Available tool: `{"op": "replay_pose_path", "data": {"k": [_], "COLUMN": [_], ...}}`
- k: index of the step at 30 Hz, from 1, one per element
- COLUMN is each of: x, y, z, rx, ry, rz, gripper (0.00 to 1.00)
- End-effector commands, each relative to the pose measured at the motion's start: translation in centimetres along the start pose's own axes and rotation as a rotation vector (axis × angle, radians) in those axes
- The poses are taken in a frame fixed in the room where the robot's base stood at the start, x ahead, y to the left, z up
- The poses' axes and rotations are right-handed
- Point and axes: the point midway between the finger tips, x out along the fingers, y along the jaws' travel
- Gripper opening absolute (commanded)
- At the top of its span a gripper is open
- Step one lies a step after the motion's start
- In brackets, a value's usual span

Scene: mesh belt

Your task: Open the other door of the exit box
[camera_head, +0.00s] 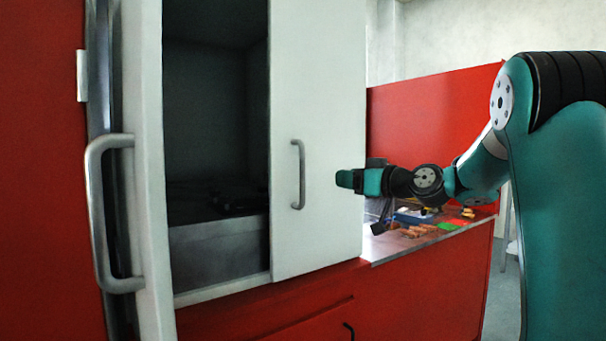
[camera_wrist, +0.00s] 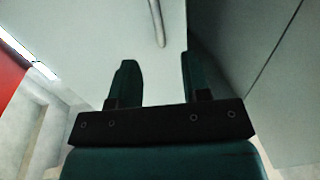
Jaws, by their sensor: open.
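The exit box has a pale left door (camera_head: 148,230) standing open, with a bar handle (camera_head: 97,215) on it. Its dark inside (camera_head: 205,110) shows between the doors. The other door (camera_head: 318,90) is a pale panel that looks shut, with an upright metal handle (camera_head: 298,175) near its left edge. My gripper (camera_head: 344,180) is in front of this door, to the right of the handle and apart from it. In the wrist view my gripper (camera_wrist: 156,65) has its two fingers spread and empty. The handle (camera_wrist: 157,22) shows beyond the fingertips, between them.
A metal work surface (camera_head: 385,250) with several small brown, green and red items lies right of the box, below my arm. A red panel (camera_head: 425,115) stands behind it. The red cabinet front (camera_head: 400,300) is below, with a dark handle (camera_head: 348,331).

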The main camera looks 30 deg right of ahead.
Motion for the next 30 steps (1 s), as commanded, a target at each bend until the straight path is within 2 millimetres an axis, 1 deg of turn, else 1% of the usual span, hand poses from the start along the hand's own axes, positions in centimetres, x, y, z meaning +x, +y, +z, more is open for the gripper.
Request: {"op": "replay_pose_path", "data": {"k": [2, 5, 15, 18, 21, 25, 30], "x": [0.7, 2.3, 10.1, 12.2, 13.9, 15.4, 16.1], "y": [0.4, 0.8, 1.0, 1.0, 0.9, 0.9, 0.9], "z": [-0.3, -0.3, -0.4, -0.3, -0.2, -0.1, 0.1], "rx": [0.001, 0.002, 0.002, 0.002, 0.001, 0.002, 0.002], "ry": [0.000, -0.002, -0.003, -0.004, -0.004, -0.004, -0.003], "rz": [0.005, 0.010, 0.012, 0.013, 0.012, 0.013, 0.013], "gripper": [0.43, 0.43, 0.43, 0.43, 0.43, 0.43, 0.43]}}
